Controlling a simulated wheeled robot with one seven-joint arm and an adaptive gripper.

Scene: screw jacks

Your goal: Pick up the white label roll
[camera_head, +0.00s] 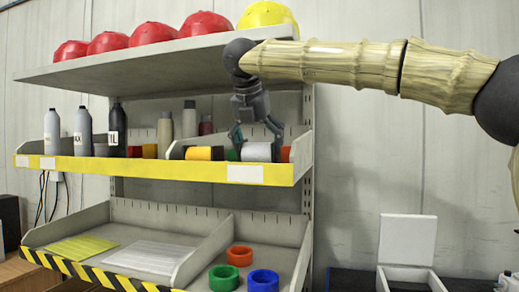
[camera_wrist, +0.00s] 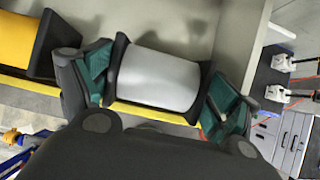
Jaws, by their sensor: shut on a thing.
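The white label roll (camera_head: 257,152) lies on its side on the middle shelf, at the right end behind the yellow front edge. In the wrist view the roll (camera_wrist: 160,78) has a light grey-white body with black end flanges. My gripper (camera_head: 256,146) reaches down under the top shelf to it. In the wrist view my gripper's green-padded fingers (camera_wrist: 160,92) are at both ends of the roll, shut against its flanges. I cannot tell whether the roll is clear of the shelf.
A yellow roll (camera_head: 200,153) lies just left, with an orange-red roll (camera_head: 286,154) to the right. Bottles (camera_head: 117,125) stand farther left. The top shelf (camera_head: 150,62), bearing helmets, overhangs my gripper. Below are coloured rings (camera_head: 240,255). An open white box (camera_head: 407,242) stands right.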

